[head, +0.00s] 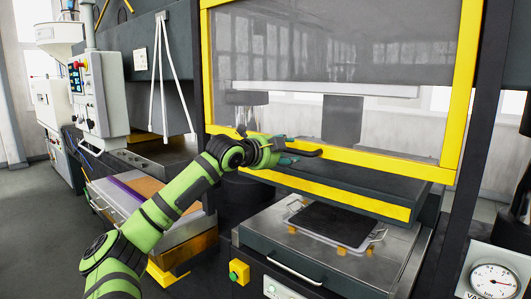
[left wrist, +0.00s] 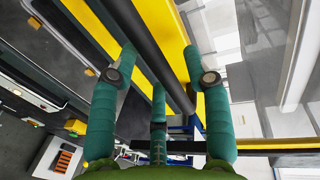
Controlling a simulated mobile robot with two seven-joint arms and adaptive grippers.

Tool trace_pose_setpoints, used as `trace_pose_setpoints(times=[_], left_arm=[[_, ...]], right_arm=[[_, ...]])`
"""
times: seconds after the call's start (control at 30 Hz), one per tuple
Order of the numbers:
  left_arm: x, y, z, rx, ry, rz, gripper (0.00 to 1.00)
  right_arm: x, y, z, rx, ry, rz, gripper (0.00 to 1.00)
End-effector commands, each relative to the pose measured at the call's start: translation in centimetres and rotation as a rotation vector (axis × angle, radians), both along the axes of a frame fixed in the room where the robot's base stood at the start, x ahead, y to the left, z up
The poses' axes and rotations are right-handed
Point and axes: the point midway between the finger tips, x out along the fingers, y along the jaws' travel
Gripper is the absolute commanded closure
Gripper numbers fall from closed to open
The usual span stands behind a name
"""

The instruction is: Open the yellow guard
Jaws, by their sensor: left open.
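The yellow guard (head: 390,163) is a yellow frame around a see-through panel on the front of the machine. Its lower rail lies just above a dark ledge with a yellow edge. A black bar handle (head: 308,154) runs along the lower rail. My left gripper (head: 286,151) is at this handle, its teal fingers partly hidden by the wrist in the head view. In the left wrist view the handle (left wrist: 150,45) passes between the spread fingers (left wrist: 160,62), with gaps visible beside it. The gripper is open. My right gripper is not in view.
Below the ledge, a tray with a black mat (head: 332,222) sits on a grey drawer unit. A yellow box with a green button (head: 239,272) is at its front left. A pressure gauge (head: 494,281) stands at right, and a control panel (head: 100,90) at left.

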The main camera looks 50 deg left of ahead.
Motion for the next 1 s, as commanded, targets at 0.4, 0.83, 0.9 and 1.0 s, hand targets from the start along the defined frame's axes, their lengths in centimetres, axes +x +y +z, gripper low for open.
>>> trace_pose_setpoints(times=[0.4,0.83,0.9,1.0], left_arm=[[-5.6,-1.1,1.1,0.000,-0.003,0.004,0.51],[-10.5,-2.2,2.1,0.000,0.000,0.005,0.51],[-10.6,-2.3,2.2,0.001,0.000,0.005,0.51],[-10.6,-2.3,2.2,0.001,0.000,0.006,0.51]], right_arm=[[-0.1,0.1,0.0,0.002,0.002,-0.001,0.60],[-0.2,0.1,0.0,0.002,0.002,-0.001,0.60],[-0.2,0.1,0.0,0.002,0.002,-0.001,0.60],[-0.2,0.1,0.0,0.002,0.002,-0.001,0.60]])
